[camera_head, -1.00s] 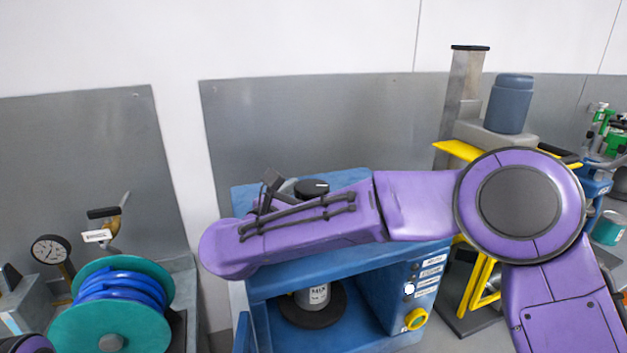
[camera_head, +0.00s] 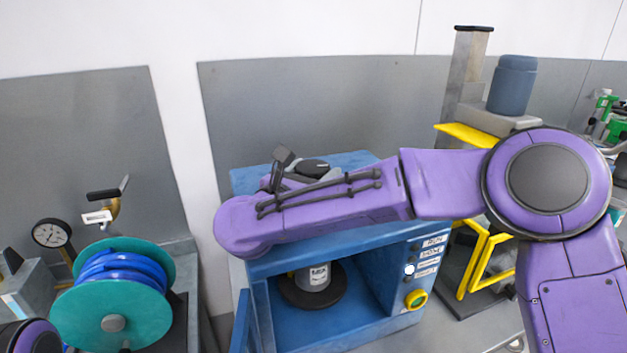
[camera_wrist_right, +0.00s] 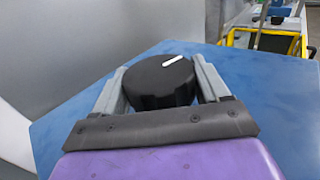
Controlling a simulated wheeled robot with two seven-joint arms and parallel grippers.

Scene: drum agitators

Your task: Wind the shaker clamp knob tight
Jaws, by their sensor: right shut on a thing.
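The black clamp knob (camera_wrist_right: 160,82) has a white mark on top and sits above the blue top of the shaker. In the right wrist view the two grey fingers of my right gripper (camera_wrist_right: 162,88) lie on either side of it and are shut on it. In the head view the knob (camera_head: 314,168) shows just behind my purple right forearm, which hides part of the gripper. The blue shaker cabinet (camera_head: 345,325) stands open at the front. Inside it a labelled can (camera_head: 318,277) stands on a dark round plate (camera_head: 300,294). My left gripper is not seen.
A teal reel of blue hose (camera_head: 115,322) and a pressure gauge (camera_head: 52,233) stand at the left. A yellow-framed machine (camera_head: 470,135) with a blue-grey container (camera_head: 513,85) stands at the right. A yellow-ringed button (camera_head: 416,299) is on the cabinet's front.

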